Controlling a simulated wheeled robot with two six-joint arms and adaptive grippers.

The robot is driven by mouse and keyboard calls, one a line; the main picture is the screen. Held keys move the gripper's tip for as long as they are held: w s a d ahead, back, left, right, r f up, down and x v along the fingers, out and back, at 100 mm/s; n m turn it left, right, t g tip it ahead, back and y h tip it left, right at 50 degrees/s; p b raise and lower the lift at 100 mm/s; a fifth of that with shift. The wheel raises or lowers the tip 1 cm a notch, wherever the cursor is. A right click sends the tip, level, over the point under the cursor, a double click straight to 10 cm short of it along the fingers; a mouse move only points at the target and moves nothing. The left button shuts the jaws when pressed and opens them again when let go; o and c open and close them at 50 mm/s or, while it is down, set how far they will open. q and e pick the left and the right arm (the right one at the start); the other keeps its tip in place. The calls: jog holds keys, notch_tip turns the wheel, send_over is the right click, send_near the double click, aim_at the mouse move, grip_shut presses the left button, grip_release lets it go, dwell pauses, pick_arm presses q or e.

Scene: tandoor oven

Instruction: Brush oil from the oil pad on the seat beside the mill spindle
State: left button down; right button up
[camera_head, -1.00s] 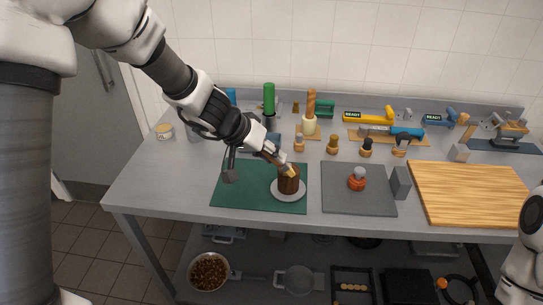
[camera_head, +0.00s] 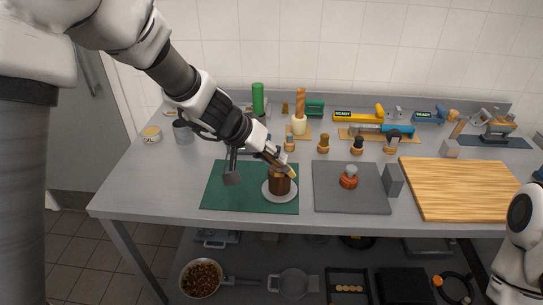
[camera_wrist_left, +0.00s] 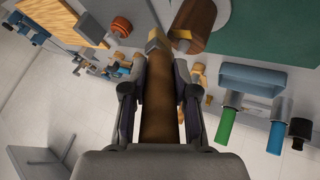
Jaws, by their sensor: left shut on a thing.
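My left gripper (camera_head: 268,151) is shut on the brown handle of a brush (camera_wrist_left: 158,110); its pale tip points down and right in the head view. The tip is at the upper right of a dark brown cylindrical mill body (camera_head: 279,187), which stands upright on a white saucer (camera_head: 280,197). The wrist view shows the mill body (camera_wrist_left: 206,22) beside the brush tip, with a small gold-coloured part, perhaps the spindle, at its end (camera_wrist_left: 181,36). I cannot tell whether the bristles touch it. The oil pad is not clearly identifiable. My right gripper is out of view.
The saucer is on a green mat (camera_head: 222,198). To its right are a grey mat (camera_head: 335,202) with an orange knob-like part (camera_head: 348,181), a grey block (camera_head: 393,180) and a wooden board (camera_head: 465,190). Several small wooden pieces and a green bottle (camera_head: 258,98) stand behind.

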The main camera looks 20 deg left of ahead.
pick_arm(q)
jog(key=shift+f, duration=0.2)
jog(key=a, duration=0.1)
jog(key=s+a, duration=0.1)
jog(key=a, duration=0.1)
jog(key=a+p, duration=0.1)
jog(key=shift+s+a+r, duration=0.15)
jog(key=shift+s+a, duration=0.15)
jog(key=shift+a, duration=0.1)
